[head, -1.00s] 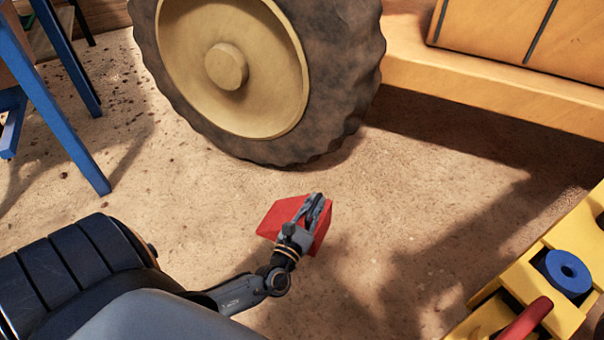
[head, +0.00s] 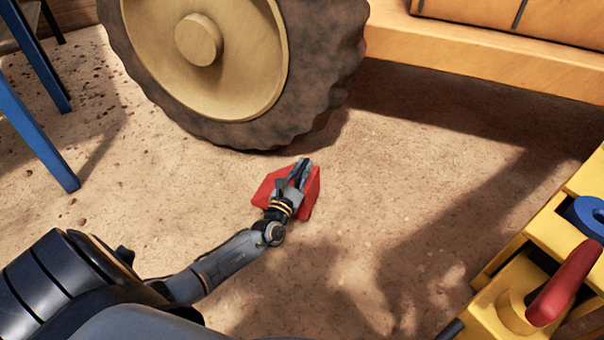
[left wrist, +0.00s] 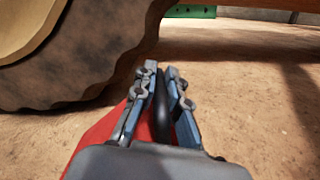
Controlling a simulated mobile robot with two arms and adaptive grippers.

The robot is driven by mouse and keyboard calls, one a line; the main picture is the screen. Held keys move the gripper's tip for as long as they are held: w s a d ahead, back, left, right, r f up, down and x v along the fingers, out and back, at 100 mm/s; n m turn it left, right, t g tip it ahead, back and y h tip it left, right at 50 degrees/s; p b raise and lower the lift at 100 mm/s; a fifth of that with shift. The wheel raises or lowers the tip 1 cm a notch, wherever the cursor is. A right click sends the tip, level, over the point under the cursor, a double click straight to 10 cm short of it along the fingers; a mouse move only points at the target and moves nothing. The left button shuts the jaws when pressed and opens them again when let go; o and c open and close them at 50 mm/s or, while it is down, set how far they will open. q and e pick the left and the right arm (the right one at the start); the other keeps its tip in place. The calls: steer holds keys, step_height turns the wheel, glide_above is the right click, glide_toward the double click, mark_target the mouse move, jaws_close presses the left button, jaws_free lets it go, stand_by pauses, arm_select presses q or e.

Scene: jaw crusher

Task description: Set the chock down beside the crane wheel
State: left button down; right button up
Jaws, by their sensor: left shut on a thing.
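The red chock (head: 312,190) is held in my left gripper (head: 301,170), whose fingers are shut on it. The chock also shows under the fingers in the left wrist view (left wrist: 97,140). The crane wheel (head: 330,75) is a big dark tyre with a tan hub, standing on the ground at the upper left of the head view. The chock is in front of the tyre's lower right part, with a gap of ground between them in the picture. I cannot tell whether the chock touches the ground. My right gripper is not in view.
The yellow crane body (head: 480,50) runs behind and right of the wheel. Blue legs (head: 38,130) of a stand are at the left. A yellow object with a red handle (head: 565,283) and blue ring is at lower right. Sandy ground (head: 400,180) between is clear.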

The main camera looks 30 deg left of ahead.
mark_target(311, 191)
arm_select(q)
steer(key=shift+w+a+f+b, duration=0.15)
steer(key=shift+w+f+b, duration=0.05)
steer(key=shift+f+b, duration=0.8)
steer(key=shift+w+a+f+b, duration=0.1)
steer(key=shift+w+f+b, duration=0.1)
steer(key=shift+f+b, duration=0.75)
steer(key=shift+r, duration=0.15)
steer(key=c, duration=1.4)
jaws_free()
steer(key=shift+s+f, duration=0.15)
steer(key=shift+f, duration=0.15)
steer(key=shift+r, duration=0.1)
